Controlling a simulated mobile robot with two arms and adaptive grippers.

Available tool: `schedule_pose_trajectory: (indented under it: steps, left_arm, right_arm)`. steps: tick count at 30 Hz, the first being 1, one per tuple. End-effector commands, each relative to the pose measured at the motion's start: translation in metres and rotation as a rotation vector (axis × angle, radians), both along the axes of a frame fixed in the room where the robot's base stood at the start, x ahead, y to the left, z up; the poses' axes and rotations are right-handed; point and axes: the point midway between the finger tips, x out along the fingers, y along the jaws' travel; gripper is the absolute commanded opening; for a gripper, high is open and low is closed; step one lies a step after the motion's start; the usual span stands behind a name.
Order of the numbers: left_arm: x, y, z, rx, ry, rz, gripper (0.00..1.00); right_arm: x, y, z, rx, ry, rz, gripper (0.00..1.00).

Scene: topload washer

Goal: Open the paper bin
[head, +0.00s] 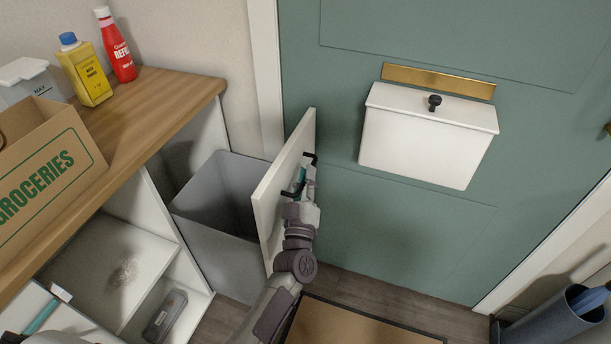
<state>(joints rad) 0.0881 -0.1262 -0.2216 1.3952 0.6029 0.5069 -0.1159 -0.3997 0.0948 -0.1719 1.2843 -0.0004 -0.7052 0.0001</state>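The paper bin is a grey open-topped bin (211,238) behind a white front panel (270,203). It stands pulled out from under the wooden counter, and its inside shows from above. A black bar handle (312,160) is on the panel's outer face. My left gripper (300,182) is at this handle, with its teal finger pads around the middle of the bar. It looks shut on the bar, though the arm partly hides the contact. My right gripper is not in view.
A green door (400,235) with a white mailbox (428,138) stands beyond the panel. A groceries box (45,165) and bottles stand on the counter (150,105). A doormat (350,325) lies on the floor, and a blue-grey stand (550,318) is at the lower right.

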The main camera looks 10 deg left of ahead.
Motion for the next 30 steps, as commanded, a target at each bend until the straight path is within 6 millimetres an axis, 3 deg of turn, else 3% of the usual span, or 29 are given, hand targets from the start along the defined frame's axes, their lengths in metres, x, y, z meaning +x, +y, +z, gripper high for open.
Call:
schedule_pose_trajectory:
  steps: [13, 24, 30]
  left_arm:
    - [-0.009, 0.0, -0.003, 0.0, 0.0, 0.0, 0.23]
    - [-0.079, -0.008, -0.027, 0.0, 0.003, -0.001, 0.23]
    - [-0.106, -0.01, -0.036, 0.001, 0.002, 0.0, 0.23]
  right_arm:
    - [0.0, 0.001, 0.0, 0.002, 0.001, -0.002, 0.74]
    - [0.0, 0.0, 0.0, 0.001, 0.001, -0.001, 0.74]
    - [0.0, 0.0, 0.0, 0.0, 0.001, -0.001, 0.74]
